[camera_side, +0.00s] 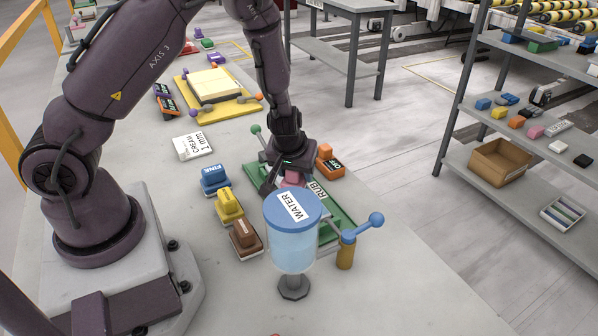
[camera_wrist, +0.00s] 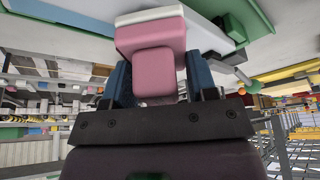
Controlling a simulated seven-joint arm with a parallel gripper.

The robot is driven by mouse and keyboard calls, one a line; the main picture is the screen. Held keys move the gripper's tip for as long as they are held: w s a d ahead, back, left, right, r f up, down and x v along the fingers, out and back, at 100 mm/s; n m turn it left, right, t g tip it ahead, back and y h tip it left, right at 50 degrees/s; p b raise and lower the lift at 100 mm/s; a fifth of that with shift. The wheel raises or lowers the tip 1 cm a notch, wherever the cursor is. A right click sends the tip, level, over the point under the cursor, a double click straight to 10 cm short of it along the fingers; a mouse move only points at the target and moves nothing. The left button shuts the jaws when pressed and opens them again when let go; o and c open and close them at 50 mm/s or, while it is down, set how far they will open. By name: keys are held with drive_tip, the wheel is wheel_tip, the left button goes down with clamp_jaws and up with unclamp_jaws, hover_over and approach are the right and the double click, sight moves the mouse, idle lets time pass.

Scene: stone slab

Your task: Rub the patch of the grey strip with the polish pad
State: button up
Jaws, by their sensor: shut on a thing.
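My gripper (camera_side: 280,178) is shut on a pink pad (camera_side: 293,177) over the green fixture (camera_side: 342,213) on the slab. The wrist view shows the pink pad (camera_wrist: 152,45), with a pale face at its far end, between the two dark blue fingers of my gripper (camera_wrist: 158,82). A grey strip (camera_wrist: 208,35) shows beside the pad, against the green fixture (camera_wrist: 248,18). A white label reading RUB (camera_side: 318,190) is by the fixture. The patch is hidden, and I cannot tell whether the pad touches the strip.
A blue-lidded WATER tank (camera_side: 295,245) stands in front of the fixture. Blue FINE (camera_side: 215,180), yellow (camera_side: 229,207) and brown (camera_side: 246,238) blocks sit to its left. An orange block (camera_side: 329,163) stands behind. A blue-knobbed lever (camera_side: 362,228) is at right.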

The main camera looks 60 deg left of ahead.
drive_tip(key=shift+a+f, duration=0.1)
drive_tip(key=shift+a, duration=1.65)
drive_tip(key=shift+d+f, duration=0.2)
drive_tip(key=shift+d, duration=1.7)
drive_tip(key=shift+d+r, duration=0.1)
drive_tip(key=shift+d, duration=1.6)
drive_tip(key=shift+s+a+f, duration=0.1)
drive_tip(key=shift+a+f, duration=0.1)
drive_tip(key=shift+a, duration=3.5)
drive_tip(key=shift+d+r, duration=0.15)
drive_tip(key=shift+d, duration=0.85)
drive_tip(key=shift+d+r, duration=0.1)
drive_tip(key=shift+d, duration=0.9)
drive_tip(key=shift+d+f, duration=0.15)
drive_tip(key=shift+d, duration=1.6)
